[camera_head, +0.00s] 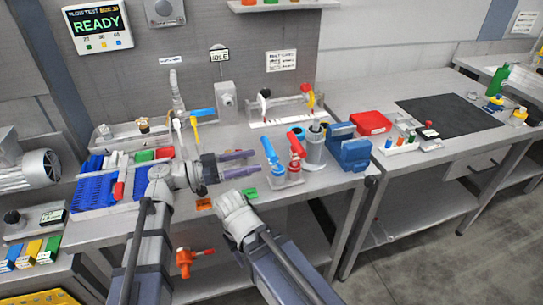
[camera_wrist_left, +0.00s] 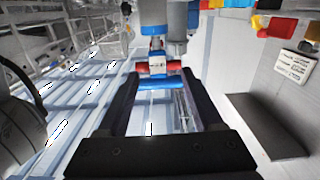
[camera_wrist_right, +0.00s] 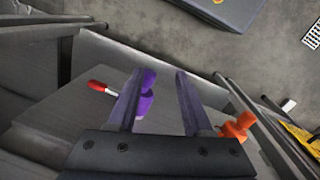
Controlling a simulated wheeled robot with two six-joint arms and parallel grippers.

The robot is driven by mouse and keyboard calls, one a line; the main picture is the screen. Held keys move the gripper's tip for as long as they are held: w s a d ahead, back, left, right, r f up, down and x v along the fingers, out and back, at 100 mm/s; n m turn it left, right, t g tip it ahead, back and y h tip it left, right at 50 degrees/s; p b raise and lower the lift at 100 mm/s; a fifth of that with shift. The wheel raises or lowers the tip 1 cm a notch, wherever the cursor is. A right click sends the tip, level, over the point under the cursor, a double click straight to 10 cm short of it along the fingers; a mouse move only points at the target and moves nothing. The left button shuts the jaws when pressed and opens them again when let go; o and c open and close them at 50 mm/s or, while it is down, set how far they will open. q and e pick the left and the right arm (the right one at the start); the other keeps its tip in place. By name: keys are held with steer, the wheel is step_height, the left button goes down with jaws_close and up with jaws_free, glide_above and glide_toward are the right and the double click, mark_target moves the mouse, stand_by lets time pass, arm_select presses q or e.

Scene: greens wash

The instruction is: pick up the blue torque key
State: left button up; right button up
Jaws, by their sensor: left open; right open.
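The blue torque key (camera_head: 268,153) stands upright in a small holder (camera_head: 287,182) beside a red key (camera_head: 296,150) on the bench. My left gripper (camera_head: 238,164) is open, its fingers pointing right toward the blue key, with a short gap to it in the head view. In the left wrist view a blue bar (camera_wrist_left: 160,82) shows between the open fingertips (camera_wrist_left: 166,80), with red parts (camera_wrist_left: 172,67) just behind it. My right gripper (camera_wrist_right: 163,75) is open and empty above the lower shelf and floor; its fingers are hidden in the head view.
A grey cup with tools (camera_head: 314,148) and a blue vise (camera_head: 350,150) stand right of the keys. A red box (camera_head: 371,122) is behind the vise. Blue racks (camera_head: 92,183) fill the bench's left. An orange tool (camera_head: 185,260) is lower down, below the bench top.

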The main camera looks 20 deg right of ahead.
mark_target(266, 153)
arm_select(q)
steer(key=d, duration=0.2)
steer(key=d+r+p, duration=0.1)
steer(key=d, duration=0.2)
steer(key=shift+d, duration=0.1)
jaws_close()
stand_by(0.4)
